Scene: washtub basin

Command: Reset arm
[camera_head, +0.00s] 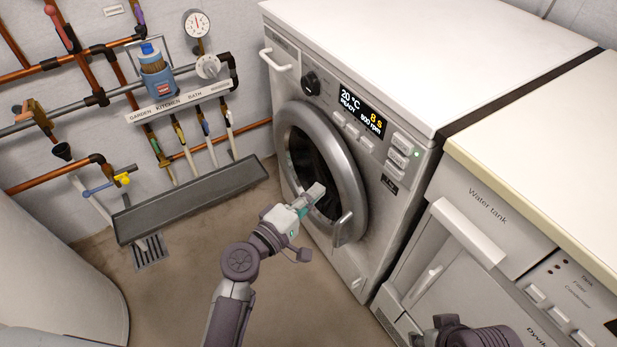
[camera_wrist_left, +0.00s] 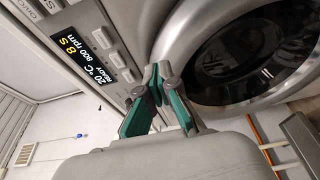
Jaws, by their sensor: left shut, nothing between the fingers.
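My left gripper (camera_head: 309,197) is shut and empty in front of the washing machine's round door (camera_head: 345,185). In the left wrist view the fingertips of my left gripper (camera_wrist_left: 158,75) meet, with teal inner pads and nothing between them. The washing machine (camera_head: 390,60) is white, and its door looks closed, with a silver ring around dark glass. The door also shows in the left wrist view (camera_wrist_left: 255,60). I cannot tell whether the gripper touches the door. Part of my right arm (camera_head: 470,335) shows at the bottom edge; the right fingertips are not visible.
A second machine (camera_head: 490,215) labelled "Water tank" stands at the right. Copper pipes, valves and a gauge (camera_head: 197,23) line the back wall above a grey trough (camera_head: 190,200). A large pale rounded body (camera_head: 50,270) stands at the left.

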